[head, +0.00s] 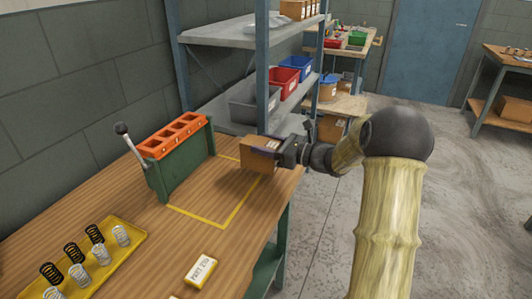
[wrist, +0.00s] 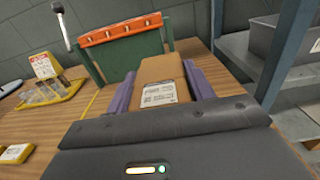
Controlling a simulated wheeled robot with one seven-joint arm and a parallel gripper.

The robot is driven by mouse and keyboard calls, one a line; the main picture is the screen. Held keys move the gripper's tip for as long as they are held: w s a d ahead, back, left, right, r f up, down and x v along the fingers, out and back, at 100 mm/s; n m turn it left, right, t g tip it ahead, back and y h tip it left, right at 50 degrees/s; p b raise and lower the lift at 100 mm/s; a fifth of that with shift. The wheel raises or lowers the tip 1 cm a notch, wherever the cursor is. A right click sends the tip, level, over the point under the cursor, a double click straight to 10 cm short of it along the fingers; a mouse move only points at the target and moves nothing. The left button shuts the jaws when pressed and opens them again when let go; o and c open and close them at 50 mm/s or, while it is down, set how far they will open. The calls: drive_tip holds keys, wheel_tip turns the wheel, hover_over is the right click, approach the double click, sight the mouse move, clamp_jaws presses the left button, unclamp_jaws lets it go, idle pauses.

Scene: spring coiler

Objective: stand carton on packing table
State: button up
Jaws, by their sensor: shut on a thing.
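The carton (head: 258,157) is a small brown box with a white label, at the right edge of the wooden packing table (head: 100,222). In the wrist view the carton (wrist: 162,75) sits between the two purple fingers of my gripper (wrist: 160,88), which is shut on it. In the head view my gripper (head: 277,152) reaches it from the right. The carton looks upright, over or beside the right side of a yellow taped outline (head: 222,223). I cannot tell whether its base touches the tabletop.
A green coiler stand with an orange top (head: 178,137) and a lever stands left of the carton. A yellow tray (head: 85,262) of springs and a small labelled block (head: 201,270) lie nearer. A metal shelf (head: 238,115) with bins rises behind. The middle of the taped area is clear.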

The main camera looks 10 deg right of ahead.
drive_tip(key=shift+f, duration=1.25)
drive_tip(key=o, duration=1.4)
drive_tip(key=shift+f, duration=0.15)
drive_tip(key=v, duration=1.2)
